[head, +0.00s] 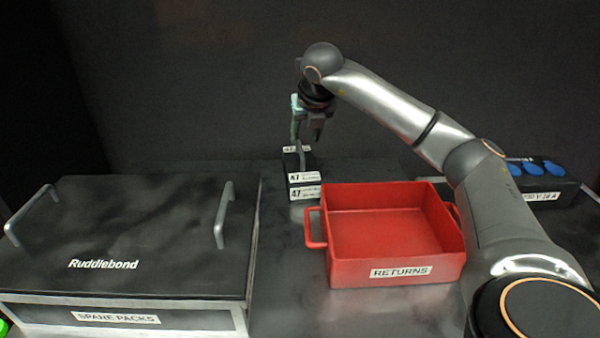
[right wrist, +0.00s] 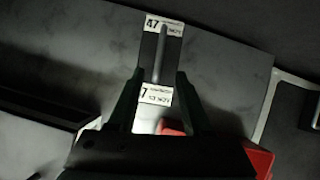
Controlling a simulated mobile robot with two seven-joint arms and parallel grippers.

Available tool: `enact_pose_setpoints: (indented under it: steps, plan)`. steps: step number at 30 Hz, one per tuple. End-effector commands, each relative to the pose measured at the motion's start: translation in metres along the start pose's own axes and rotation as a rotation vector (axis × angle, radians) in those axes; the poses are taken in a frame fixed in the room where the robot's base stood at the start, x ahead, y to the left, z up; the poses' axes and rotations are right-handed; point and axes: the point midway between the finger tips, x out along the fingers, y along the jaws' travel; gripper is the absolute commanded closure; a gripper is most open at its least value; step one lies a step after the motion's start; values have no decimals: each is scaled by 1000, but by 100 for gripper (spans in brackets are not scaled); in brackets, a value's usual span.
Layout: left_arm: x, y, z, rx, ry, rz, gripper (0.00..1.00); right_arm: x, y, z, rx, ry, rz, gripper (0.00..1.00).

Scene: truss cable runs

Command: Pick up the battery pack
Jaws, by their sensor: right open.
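The battery pack (head: 302,188) is a small dark block with white labels and a grey bar handle on top. It stands upright on the dark table, behind the red tray. My right gripper (head: 308,137) is open and points down just above the pack. In the right wrist view, my right gripper's (right wrist: 157,84) two fingers lie either side of the pack (right wrist: 149,55) and its handle, with labels reading 47 and 7. Whether the fingers touch the handle I cannot tell. My left gripper is not in view.
A red tray (head: 341,270) labelled RETURNS stands in front of the pack, empty. A dark lidded Ruddlebond box (head: 120,215) with two handles and a SPARE PACKS label is at left. A black unit (head: 505,180) with blue round sockets is at right. A dark wall stands behind.

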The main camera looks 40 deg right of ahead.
Motion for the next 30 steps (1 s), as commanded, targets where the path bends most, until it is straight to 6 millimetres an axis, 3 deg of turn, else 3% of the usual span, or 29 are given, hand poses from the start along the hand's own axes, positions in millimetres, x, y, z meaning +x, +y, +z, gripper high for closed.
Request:
enact_pose_setpoints:
  steps: [3,10,18,27,30]
  plan:
    - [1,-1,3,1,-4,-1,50,19,0,0,1,2,-1,50]
    - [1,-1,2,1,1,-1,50,36,1,1,1,1,0,50]
    - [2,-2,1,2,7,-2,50,74,2,4,0,1,0,50]
    - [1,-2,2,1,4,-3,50,79,1,5,0,0,0,50]
    - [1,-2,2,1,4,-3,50,79,2,5,0,0,0,60]
